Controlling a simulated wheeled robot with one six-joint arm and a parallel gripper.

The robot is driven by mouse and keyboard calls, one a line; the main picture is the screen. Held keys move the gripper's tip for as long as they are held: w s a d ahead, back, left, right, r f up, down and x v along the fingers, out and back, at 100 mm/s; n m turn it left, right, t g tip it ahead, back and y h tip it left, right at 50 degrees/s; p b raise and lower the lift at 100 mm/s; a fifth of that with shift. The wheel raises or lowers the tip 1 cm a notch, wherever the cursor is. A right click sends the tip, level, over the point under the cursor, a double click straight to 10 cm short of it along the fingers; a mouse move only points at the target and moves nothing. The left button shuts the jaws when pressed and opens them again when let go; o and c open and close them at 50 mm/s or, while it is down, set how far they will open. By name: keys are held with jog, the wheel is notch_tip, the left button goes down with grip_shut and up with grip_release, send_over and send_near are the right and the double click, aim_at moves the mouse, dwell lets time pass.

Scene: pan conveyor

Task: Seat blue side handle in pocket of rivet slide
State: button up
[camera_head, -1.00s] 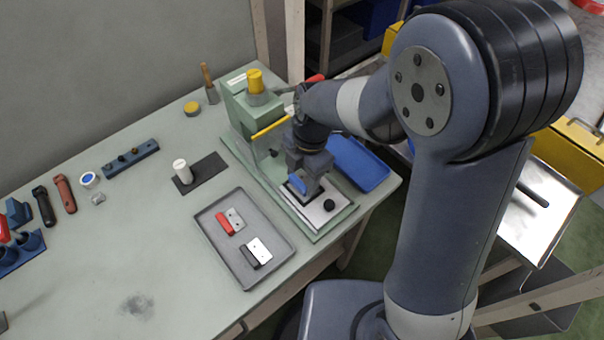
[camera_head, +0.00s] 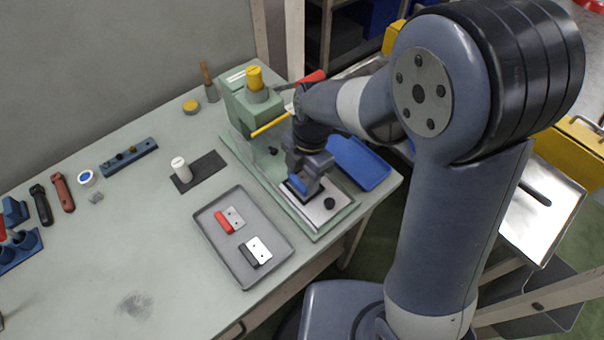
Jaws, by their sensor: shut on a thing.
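My gripper (camera_head: 305,190) points down over the rivet slide (camera_head: 322,211), a pale metal plate with a dark pocket area and a black knob, on the green press base. The gripper is shut on the blue side handle (camera_head: 297,186), which shows as a small blue piece at the jaws. It is at or just above the dark pocket area. The gripper hides most of the pocket, so I cannot tell whether the handle is seated.
The green press (camera_head: 250,105) with a red lever and yellow bar stands behind my gripper. A grey tray (camera_head: 215,253) holds red and black handles with metal plates. A blue tray (camera_head: 358,165) lies to the right.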

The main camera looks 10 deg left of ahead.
jog(key=shift+f+b, duration=0.45)
jog(key=shift+f, duration=0.15)
jog(key=o, duration=1.1)
jog(key=shift+o, duration=0.2)
jog(key=shift+r, duration=0.15)
jog(key=r, duration=0.5)
jog(key=w+r, duration=0.1)
jog(key=r, duration=0.1)
jog(key=shift+d+r, duration=0.15)
jog(key=shift+d, duration=0.25)
jog(key=f, duration=0.4)
jog(key=s+f, duration=0.1)
jog(key=f, duration=0.2)
jog(key=shift+a+p, duration=0.35)
jog(key=shift+a, duration=0.05)
jog(key=shift+r+p, duration=0.4)
jog(key=shift+r, duration=0.1)
